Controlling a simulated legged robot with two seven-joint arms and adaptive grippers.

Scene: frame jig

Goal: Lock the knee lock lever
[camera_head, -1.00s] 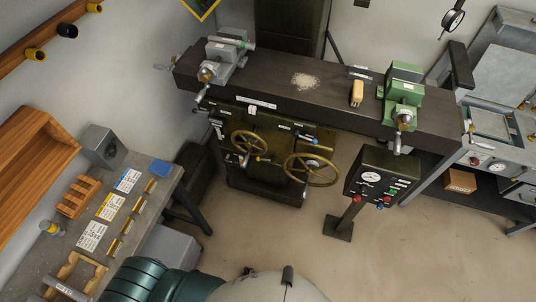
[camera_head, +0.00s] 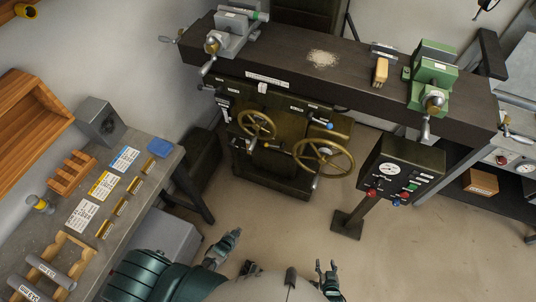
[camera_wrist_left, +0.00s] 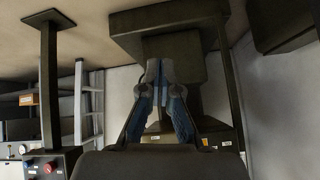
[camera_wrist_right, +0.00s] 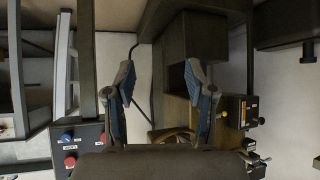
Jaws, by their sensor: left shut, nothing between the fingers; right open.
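The dark machine front below the bench carries two brass handwheels (camera_head: 257,124) (camera_head: 323,158), a blue-knobbed lever (camera_head: 329,126) and small levers at its left side (camera_head: 222,103). The labels are too small to read, so I cannot tell which one is the knee lock lever. My left gripper (camera_head: 234,236) is shut and empty, low in front of the machine; its fingertips meet in the left wrist view (camera_wrist_left: 157,70). My right gripper (camera_head: 326,268) is open and empty, low and to the right; its fingers stand apart in the right wrist view (camera_wrist_right: 160,75). Neither touches the machine.
A control pedestal (camera_head: 400,168) with gauge and buttons stands right of the handwheels. The bench (camera_head: 290,62) above carries a grey vise (camera_head: 230,35) and a green vise (camera_head: 432,75). A side table (camera_head: 160,190) with labelled cards is at left. The floor between is clear.

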